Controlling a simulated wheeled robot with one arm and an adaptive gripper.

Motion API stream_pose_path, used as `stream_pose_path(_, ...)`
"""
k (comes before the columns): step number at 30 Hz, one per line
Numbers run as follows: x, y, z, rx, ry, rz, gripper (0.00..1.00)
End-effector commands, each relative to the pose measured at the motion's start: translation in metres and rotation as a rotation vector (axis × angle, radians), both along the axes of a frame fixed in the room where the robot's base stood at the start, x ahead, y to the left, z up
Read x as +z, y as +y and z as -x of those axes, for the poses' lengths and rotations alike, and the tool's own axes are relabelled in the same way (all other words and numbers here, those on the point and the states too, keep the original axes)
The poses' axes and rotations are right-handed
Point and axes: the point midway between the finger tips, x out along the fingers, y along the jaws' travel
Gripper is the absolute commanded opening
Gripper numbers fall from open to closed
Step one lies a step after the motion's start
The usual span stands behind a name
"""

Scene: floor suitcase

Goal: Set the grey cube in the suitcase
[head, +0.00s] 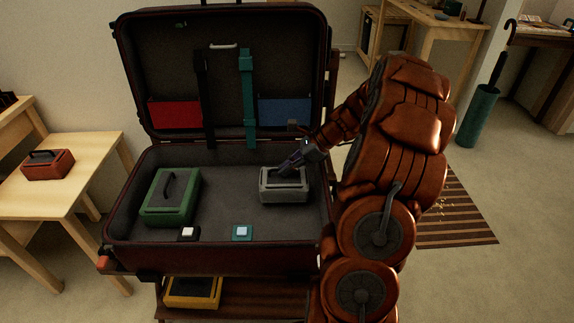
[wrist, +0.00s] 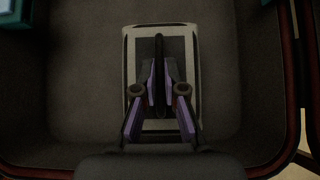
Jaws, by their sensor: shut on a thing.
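The grey cube (head: 285,197) shows as a grey box with a dark top and a dark handle. It is inside the right part of the open suitcase (head: 215,262). In the wrist view the grey cube (wrist: 190,60) lies straight below my gripper, within the suitcase walls. My gripper (head: 285,167) comes down from the right. Its fingers (wrist: 160,82) are closed on both sides of the handle. The cube looks level and at or very near the suitcase floor; I cannot tell if it touches.
A green box (head: 172,204) with a handle sits in the suitcase's left part. Two small blocks, one white (head: 188,232) and one teal (head: 242,231), are near the front wall. The raised lid (head: 220,15) stands behind. A red box (head: 48,165) is on the left table.

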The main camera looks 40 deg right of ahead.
Motion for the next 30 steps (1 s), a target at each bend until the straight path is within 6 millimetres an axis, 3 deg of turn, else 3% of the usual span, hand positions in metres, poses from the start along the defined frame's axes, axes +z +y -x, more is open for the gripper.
stream_pose_path(3, 0.000, 0.000, 0.000, 0.000, -0.001, -0.001, 0.00)
stream_pose_path(4, 0.000, 0.000, 0.000, 0.001, -0.001, 0.000, 0.11)
stream_pose_path(11, -0.001, 0.000, 0.000, 0.001, 0.000, -0.001, 0.35)
stream_pose_path(23, 0.003, 0.000, 0.000, 0.002, 0.001, 0.000, 0.35)
stream_pose_path(26, 0.013, -0.001, 0.001, 0.002, 0.000, -0.001, 0.35)
stream_pose_path(30, 0.035, -0.018, 0.012, -0.002, -0.002, 0.001, 0.35)
